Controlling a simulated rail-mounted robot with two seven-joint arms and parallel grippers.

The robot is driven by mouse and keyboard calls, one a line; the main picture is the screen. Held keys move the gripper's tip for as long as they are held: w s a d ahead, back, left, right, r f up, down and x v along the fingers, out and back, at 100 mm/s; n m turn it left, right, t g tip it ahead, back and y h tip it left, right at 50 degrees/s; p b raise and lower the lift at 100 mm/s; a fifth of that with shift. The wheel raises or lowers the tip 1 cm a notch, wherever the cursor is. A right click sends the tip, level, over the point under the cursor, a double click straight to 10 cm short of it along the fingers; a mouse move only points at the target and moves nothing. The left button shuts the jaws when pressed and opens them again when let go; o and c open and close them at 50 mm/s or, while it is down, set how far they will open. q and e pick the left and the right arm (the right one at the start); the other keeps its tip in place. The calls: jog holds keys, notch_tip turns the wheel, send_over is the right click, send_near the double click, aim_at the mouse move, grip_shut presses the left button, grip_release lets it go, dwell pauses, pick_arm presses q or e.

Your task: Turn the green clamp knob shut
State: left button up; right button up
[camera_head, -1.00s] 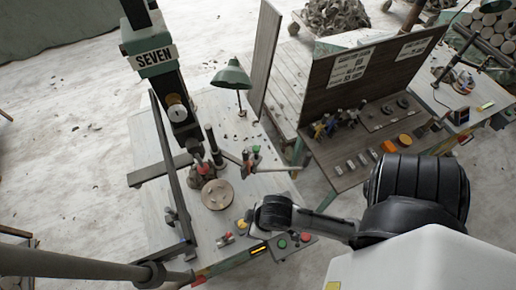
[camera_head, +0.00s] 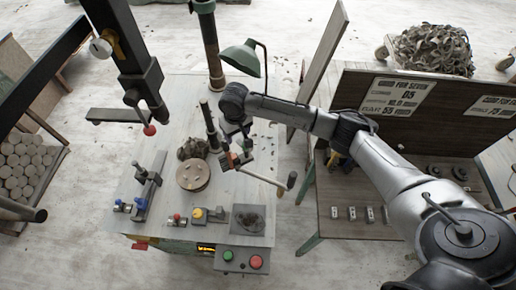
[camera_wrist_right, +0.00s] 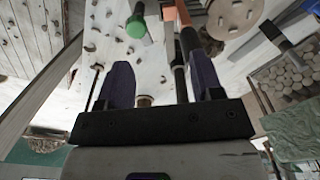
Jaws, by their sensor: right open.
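The green clamp knob (camera_wrist_right: 136,27) shows in the right wrist view as a round green cap on a dark stem, at the top left of centre, beyond my fingers. In the head view the knob (camera_head: 248,144) is small and close below my right wrist, partly hard to make out. My right gripper (camera_head: 236,132) hangs over the clamp area at the bench's right side. In the right wrist view its two dark fingers (camera_wrist_right: 160,78) are apart, with no knob between them. My left gripper is not in view.
A round wooden disc (camera_head: 193,175) sits left of the clamp. A crank handle (camera_head: 291,180) sticks out to the right. A green lamp (camera_head: 241,57) stands behind. Green and red buttons (camera_head: 256,262) are at the front. A sign-bearing panel (camera_head: 430,105) stands at right.

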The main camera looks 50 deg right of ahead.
jog(key=d+m, duration=0.2)
jog(key=d, duration=0.3)
jog(key=f, duration=1.2)
jog(key=shift+w+a+f, duration=0.25)
jog(key=shift+w+a, duration=0.05)
jog(key=shift+w, duration=0.1)
jog(key=c, duration=0.9)
